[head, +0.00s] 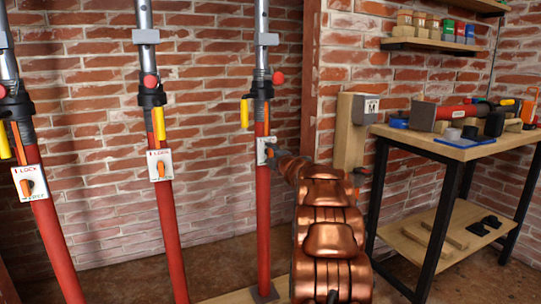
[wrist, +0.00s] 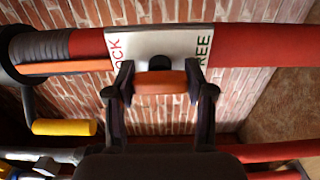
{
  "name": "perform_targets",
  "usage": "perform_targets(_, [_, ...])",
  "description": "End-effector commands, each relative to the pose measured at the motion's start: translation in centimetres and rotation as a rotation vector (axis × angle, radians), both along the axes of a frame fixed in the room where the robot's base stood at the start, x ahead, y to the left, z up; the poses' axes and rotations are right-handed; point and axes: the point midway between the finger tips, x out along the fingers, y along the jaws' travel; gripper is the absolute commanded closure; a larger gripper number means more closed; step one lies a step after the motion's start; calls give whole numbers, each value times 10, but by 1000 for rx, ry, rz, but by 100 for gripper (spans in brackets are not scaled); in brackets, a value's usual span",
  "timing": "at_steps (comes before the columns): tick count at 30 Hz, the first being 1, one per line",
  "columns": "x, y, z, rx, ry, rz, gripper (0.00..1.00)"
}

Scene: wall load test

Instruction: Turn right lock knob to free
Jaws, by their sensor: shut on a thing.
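The right red prop (head: 263,215) stands upright with a white lock plate (head: 261,150) on its tube. In the wrist view the plate (wrist: 188,42) shows LOCK at left and FREE at right. The orange right lock knob (wrist: 160,84) lies across the space between my fingers, below a dark hub on the plate. My gripper (wrist: 159,76) is shut on the knob, one finger at each end. In the head view my gripper (head: 272,154) reaches the plate from the right and hides the knob. Which word the knob points to is unclear.
Two similar props, a middle one (head: 171,235) and a left one (head: 52,230), stand to the left with their own lock plates. A yellow handle (head: 244,112) hangs beside the right prop. A workbench (head: 460,143) with tools stands at right. A brick wall is behind.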

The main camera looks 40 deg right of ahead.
Motion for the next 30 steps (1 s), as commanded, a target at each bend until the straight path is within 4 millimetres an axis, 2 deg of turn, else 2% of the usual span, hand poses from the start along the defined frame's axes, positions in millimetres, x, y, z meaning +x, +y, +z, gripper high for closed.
perform_targets(11, [1,1,5,98,-33,2,82])
perform_targets(30, [0,1,7,624,-210,-2,82])
